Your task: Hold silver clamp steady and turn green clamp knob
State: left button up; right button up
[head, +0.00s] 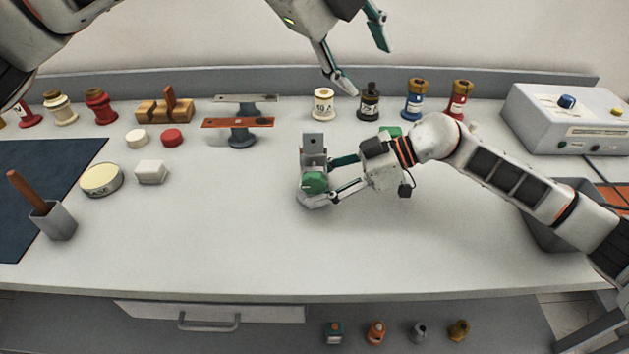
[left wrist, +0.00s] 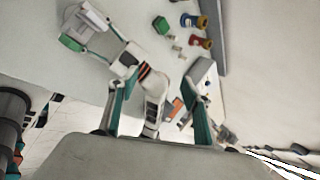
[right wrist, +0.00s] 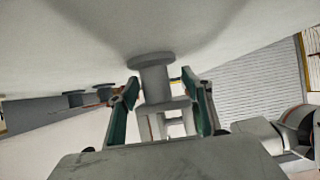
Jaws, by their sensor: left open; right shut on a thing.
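The silver clamp (head: 313,143) stands upright on the bench near the middle. Its green knob (head: 314,182) is low on the front side; the knob also shows at the upper left of the left wrist view (left wrist: 72,43). My right gripper (head: 332,177) comes from the right and is shut on the silver clamp; in the right wrist view the grey clamp body (right wrist: 157,85) sits between the fingers. My left gripper (head: 364,66) is open and empty, raised above the bench at the top, apart from the clamp and knob. The exact finger contact is partly hidden.
Several labelled bottles (head: 323,102) stand at the back. A metal stand with a brown bar (head: 240,123) is behind left. A grey control box (head: 565,120) is at back right. A grey cup with a wooden handle (head: 52,220) is at left. The front middle of the bench is clear.

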pick_arm(q)
jog(key=s+f+m+y, duration=0.3)
jog(key=s+f+m, duration=0.2)
jog(key=s, duration=0.2)
jog(key=m+y, duration=0.3)
jog(key=y, duration=0.1)
send_near(313, 186)
jog(key=shift+g, duration=0.3)
jog(key=x, duration=0.8)
jog(key=shift+w+f, duration=0.2)
jog(key=shift+w, duration=0.2)
jog(key=c, duration=1.1)
